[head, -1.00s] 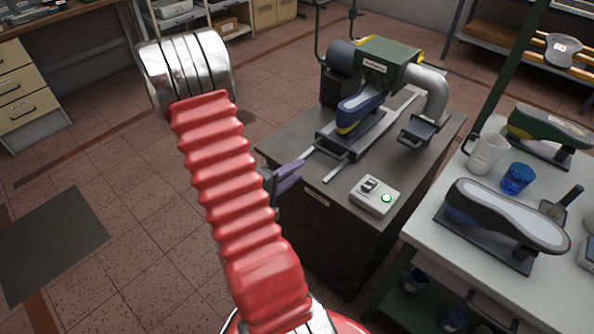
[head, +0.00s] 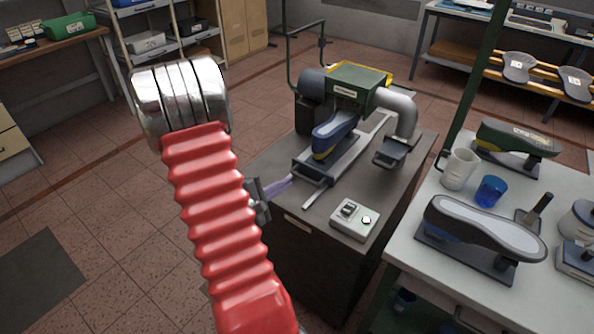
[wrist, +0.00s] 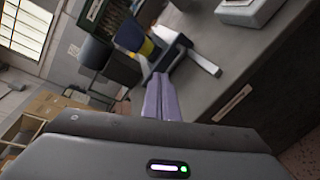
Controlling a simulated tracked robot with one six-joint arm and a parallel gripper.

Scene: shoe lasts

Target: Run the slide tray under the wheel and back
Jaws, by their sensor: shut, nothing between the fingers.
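The slide tray (head: 318,180) is a dark plate on light rails on the grey bench top. It carries a blue and yellow shoe on a last (head: 333,137), whose far end is under or close to the green machine head (head: 362,84). The wheel itself is hard to make out beneath the head. My gripper (head: 288,184) is shut and empty, its purple fingers close to the tray's near edge; I cannot tell whether they touch. In the wrist view the shut fingers (wrist: 158,97) point towards the tray and the shoe (wrist: 136,38).
A switch box (head: 354,220) stands on the bench's near right corner. A grey duct (head: 401,112) drops right of the machine. A white table (head: 404,244) at right holds a grey shoe (head: 485,228), a mug (head: 459,168) and a blue cup (head: 491,191). Floor at left is open.

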